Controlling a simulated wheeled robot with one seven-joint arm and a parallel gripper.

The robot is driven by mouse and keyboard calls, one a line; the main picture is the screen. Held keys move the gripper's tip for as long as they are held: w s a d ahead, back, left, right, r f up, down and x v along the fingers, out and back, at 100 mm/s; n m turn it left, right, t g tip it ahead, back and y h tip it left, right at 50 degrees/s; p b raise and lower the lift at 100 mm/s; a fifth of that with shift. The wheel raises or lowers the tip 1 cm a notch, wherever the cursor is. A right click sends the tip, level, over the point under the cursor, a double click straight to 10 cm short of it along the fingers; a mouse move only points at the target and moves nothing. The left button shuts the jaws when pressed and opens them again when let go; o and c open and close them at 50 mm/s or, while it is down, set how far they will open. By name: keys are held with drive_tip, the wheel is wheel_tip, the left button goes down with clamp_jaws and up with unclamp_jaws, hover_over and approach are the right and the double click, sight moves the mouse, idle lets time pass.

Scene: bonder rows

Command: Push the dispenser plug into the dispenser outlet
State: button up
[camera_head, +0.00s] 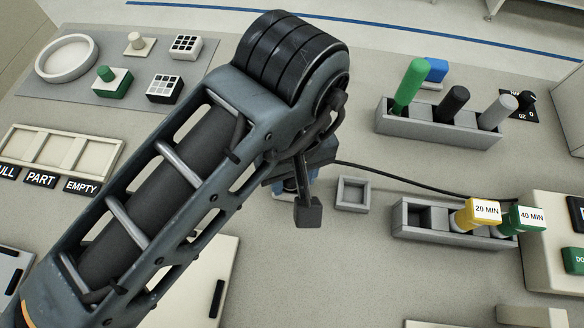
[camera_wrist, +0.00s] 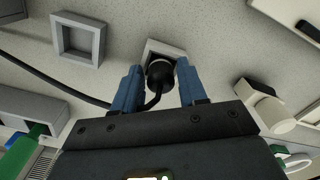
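The dispenser plug (camera_wrist: 160,73) is a round black piece with a black cable trailing from it to the left in the wrist view. In the head view my gripper (camera_head: 288,187) is low over the bench, largely hidden by my arm; the plug and outlet are not clear there.
An empty grey square holder (camera_head: 352,194) stands beside my gripper. The black cable (camera_head: 410,182) runs behind it toward the right. A grey rack (camera_head: 420,232) holds yellow and green timed pieces. Another rack (camera_head: 425,128) holds several cylinders. A pale block (camera_wrist: 262,100) is right in the wrist view.

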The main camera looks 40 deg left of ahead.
drive_tip(key=o, duration=0.3)
wheel_tip(320, 180, up, 8)
drive_tip(key=shift+f, duration=0.1)
idle(0.5)
idle(0.5)
